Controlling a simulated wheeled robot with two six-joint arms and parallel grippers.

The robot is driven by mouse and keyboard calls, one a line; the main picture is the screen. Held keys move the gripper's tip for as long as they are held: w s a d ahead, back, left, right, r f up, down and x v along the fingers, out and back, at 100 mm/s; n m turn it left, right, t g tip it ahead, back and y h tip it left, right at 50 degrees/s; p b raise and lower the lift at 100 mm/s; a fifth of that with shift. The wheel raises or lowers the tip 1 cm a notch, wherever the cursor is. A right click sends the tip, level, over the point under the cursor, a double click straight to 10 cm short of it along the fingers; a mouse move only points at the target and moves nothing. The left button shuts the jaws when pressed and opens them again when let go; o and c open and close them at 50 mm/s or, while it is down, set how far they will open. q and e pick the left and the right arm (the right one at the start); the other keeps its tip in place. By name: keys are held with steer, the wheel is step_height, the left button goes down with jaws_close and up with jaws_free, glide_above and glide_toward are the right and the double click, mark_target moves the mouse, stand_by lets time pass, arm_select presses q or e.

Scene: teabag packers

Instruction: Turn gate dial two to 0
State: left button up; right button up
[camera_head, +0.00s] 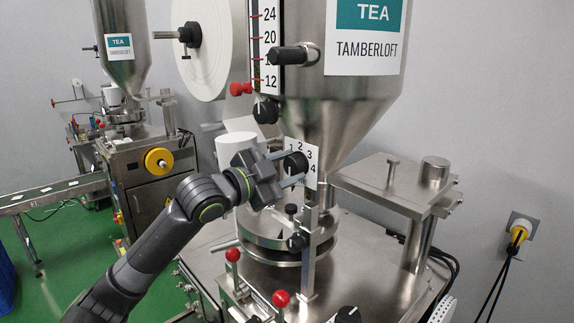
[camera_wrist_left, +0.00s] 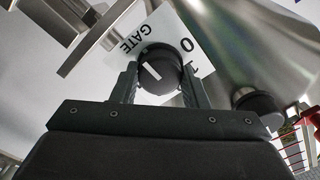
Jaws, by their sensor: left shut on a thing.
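A black gate dial knob (camera_head: 296,163) sits on a white plate (camera_head: 313,155) below the steel hopper; the plate shows the numbers 1 to 4. In the left wrist view the same knob (camera_wrist_left: 160,72) carries a white pointer line, and its plate (camera_wrist_left: 181,32) reads GATE, with 0 and a partly hidden 1. I cannot tell exactly which number the line meets. My left gripper (camera_head: 287,168) has its fingers on both sides of the knob, shut on it; the fingers (camera_wrist_left: 160,80) also flank it in the left wrist view. My right gripper is not in view.
Red-balled levers (camera_head: 281,298) rise from the steel machine top below. A steel bracket (camera_head: 395,183) stands to the right. A second packer (camera_head: 150,165) is at the back left.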

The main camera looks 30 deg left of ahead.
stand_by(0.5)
arm_select(q)
steer(key=o, duration=1)
steer(key=shift+c, duration=0.2)
